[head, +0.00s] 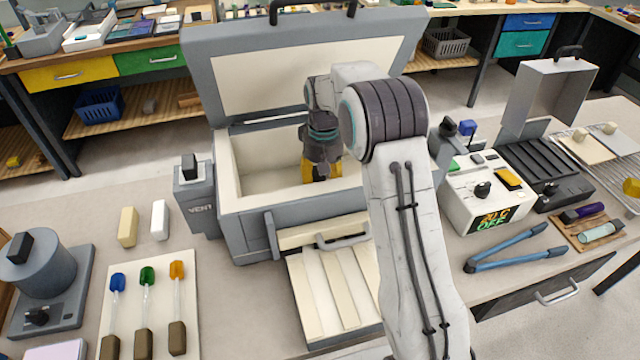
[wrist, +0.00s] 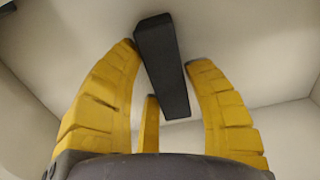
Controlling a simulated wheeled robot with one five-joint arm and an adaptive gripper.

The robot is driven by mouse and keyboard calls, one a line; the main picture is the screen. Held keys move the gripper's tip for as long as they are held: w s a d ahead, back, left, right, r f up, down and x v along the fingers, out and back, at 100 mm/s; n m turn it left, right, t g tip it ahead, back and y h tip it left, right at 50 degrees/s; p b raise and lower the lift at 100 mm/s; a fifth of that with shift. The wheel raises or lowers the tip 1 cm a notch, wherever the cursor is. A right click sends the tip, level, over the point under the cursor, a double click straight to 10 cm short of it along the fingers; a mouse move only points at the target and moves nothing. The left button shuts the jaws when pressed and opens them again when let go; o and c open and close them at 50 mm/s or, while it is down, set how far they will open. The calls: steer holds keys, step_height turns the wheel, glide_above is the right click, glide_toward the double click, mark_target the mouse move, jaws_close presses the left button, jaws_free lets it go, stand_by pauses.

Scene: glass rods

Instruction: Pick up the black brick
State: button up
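The black brick (wrist: 163,65) is a long dark bar. In the wrist view it lies between the yellow fingers of my gripper (wrist: 160,58), at a slant. The left and right fingertips lie close along its two sides; whether both press on it is hard to tell. A third finger shows behind, near the brick's lower end. In the head view my gripper (head: 321,178) is down inside the open grey kiln box (head: 250,235), and a small dark part of the brick shows between the fingers. My arm and the kiln's front wall hide part of the view.
The kiln's lid (head: 215,60) stands raised behind my arm. Pale walls enclose my gripper on several sides. A vent unit (head: 197,205) stands left of the kiln. A control box (head: 487,200) and blue tongs (head: 515,250) lie to the right.

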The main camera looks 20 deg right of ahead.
steer(key=c, duration=0.8)
